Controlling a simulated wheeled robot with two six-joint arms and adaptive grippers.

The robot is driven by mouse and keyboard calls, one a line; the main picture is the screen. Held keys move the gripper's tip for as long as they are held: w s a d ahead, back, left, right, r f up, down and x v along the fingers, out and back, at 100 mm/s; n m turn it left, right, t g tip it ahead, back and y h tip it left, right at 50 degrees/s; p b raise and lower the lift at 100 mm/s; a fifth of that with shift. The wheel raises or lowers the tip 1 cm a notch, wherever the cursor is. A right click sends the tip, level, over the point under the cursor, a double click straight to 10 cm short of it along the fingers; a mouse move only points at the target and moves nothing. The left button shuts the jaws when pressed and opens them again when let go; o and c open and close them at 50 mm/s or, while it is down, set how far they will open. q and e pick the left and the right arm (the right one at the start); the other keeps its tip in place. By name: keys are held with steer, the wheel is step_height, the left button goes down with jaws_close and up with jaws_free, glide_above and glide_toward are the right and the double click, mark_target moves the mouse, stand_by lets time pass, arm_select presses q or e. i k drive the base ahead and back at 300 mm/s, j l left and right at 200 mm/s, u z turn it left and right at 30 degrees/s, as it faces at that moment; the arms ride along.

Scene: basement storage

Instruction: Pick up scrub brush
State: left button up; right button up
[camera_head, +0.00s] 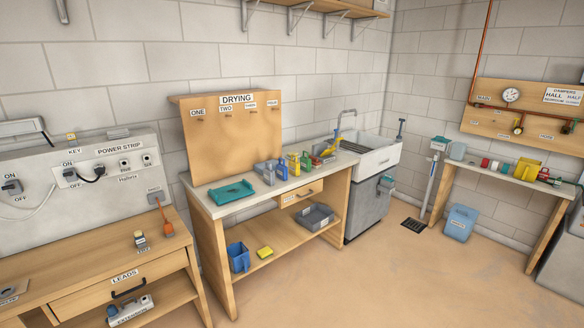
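I cannot pick out the scrub brush for certain. Several small grey, blue, yellow and green items (294,163) stand close together on the drying bench (209,205), at its right end by the sink, too small to tell apart. A yellow block (265,252) lies on the bench's lower shelf. Neither of my grippers shows in this view.
A teal tray (232,192) lies on the bench's left part. A blue container (238,257) and a grey tray (314,217) are on the lower shelf. The sink (375,160) adjoins at right. A blue bin (460,223) stands on the floor. The middle floor is clear.

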mark_target(316, 164)
steer(key=i+l+z, duration=0.15)
steer(key=i+z, duration=0.2)
steer(key=i, duration=0.45)
steer(key=i+z, duration=0.3)
steer(key=i, duration=0.5)
steer(key=i+l+u, duration=0.2)
steer(key=i+u, duration=0.25)
steer(key=i+l+u, duration=0.9)
steer(key=k, duration=0.1)
